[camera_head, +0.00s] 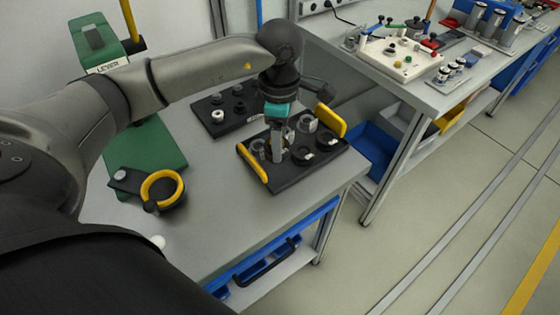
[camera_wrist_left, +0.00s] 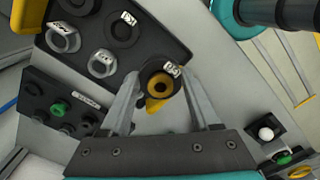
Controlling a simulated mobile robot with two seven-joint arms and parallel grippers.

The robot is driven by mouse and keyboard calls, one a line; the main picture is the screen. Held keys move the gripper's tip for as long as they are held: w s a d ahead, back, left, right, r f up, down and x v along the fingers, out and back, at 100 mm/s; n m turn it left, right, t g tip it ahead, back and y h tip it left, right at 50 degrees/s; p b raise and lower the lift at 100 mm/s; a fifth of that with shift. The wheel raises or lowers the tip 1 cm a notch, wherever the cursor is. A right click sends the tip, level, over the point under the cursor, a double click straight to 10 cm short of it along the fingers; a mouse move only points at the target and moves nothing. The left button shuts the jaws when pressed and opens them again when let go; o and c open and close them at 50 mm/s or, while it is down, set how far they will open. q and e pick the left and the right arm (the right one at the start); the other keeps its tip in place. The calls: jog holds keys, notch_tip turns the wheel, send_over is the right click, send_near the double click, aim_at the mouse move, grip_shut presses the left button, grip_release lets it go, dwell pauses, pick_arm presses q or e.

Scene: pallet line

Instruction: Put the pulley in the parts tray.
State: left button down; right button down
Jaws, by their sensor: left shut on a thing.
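My left gripper (camera_head: 278,155) points down over the black parts tray (camera_head: 288,184), which has yellow handles and holds several dark and metallic ring-shaped parts. In the left wrist view, my left gripper (camera_wrist_left: 164,105) is shut on the pulley (camera_wrist_left: 160,82), a dark round piece with a yellow hub and a white label. The tray (camera_wrist_left: 178,50) shows behind it at the upper left. In the head view the fingers largely hide the pulley, and I cannot tell whether it touches the tray. My right gripper is not recognisable in either view.
A smaller black board (camera_head: 208,118) with knobs lies behind the tray. A green lever press (camera_head: 145,150) and a dark fixture with a yellow ring (camera_head: 163,189) stand to the left. The table front is mostly clear. Another bench (camera_head: 440,98) stands at the back right.

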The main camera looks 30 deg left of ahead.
pick_arm(q)
jog(key=shift+f+b, duration=0.4)
jog(key=shift+f, duration=3.1)
jog(key=shift+f, duration=0.15)
jog(key=shift+c, duration=0.6)
grip_release()
jog(key=shift+r, duration=0.2)
notch_tip(320, 180, up, 12)
jog(key=shift+p, duration=0.8)
